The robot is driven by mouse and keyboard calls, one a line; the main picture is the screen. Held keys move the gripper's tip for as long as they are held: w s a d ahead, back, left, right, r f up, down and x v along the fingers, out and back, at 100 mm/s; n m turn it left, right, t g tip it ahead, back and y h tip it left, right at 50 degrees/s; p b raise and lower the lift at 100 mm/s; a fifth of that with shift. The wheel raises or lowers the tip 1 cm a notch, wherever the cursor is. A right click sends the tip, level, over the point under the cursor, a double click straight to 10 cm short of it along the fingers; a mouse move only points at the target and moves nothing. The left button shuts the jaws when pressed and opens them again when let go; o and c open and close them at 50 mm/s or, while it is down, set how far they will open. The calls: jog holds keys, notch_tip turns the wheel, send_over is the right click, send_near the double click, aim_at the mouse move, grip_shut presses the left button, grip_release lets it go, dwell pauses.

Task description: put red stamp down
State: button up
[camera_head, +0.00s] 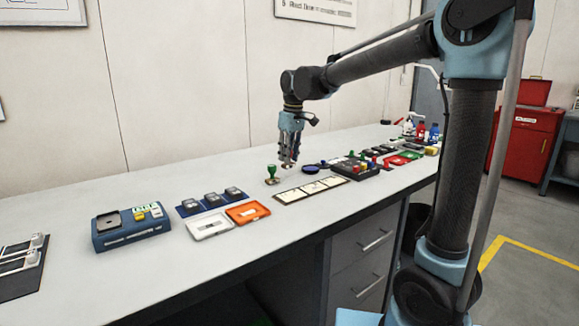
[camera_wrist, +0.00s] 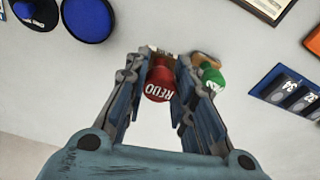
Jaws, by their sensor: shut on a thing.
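My gripper (camera_head: 289,163) is shut on the red stamp (camera_wrist: 160,84), whose red cap reads "REDO" in the wrist view. In the head view the stamp is mostly hidden between the fingers, low over the white bench (camera_head: 150,275). I cannot tell whether its base touches the bench. A green-handled stamp (camera_head: 271,174) stands on the bench just left of the gripper; in the wrist view it is close to the right finger (camera_wrist: 212,76).
A dark blue round pad (camera_head: 310,169) and a framed card strip (camera_head: 312,188) lie close by. A dark rack (camera_head: 353,169) with several stamps stands to the right. Blue tray (camera_head: 208,203), orange-lidded box (camera_head: 247,213) and blue device (camera_head: 130,229) are left. The bench front is clear.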

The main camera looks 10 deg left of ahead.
jog(key=shift+s+f, duration=0.1)
jog(key=shift+f, duration=1.85)
jog(key=shift+f, duration=0.1)
jog(key=o, duration=0.9)
jog(key=shift+c, duration=0.2)
notch_tip(320, 180, up, 12)
jog(key=d, duration=0.1)
jog(key=shift+s+d, duration=0.15)
jog(key=shift+s, duration=0.2)
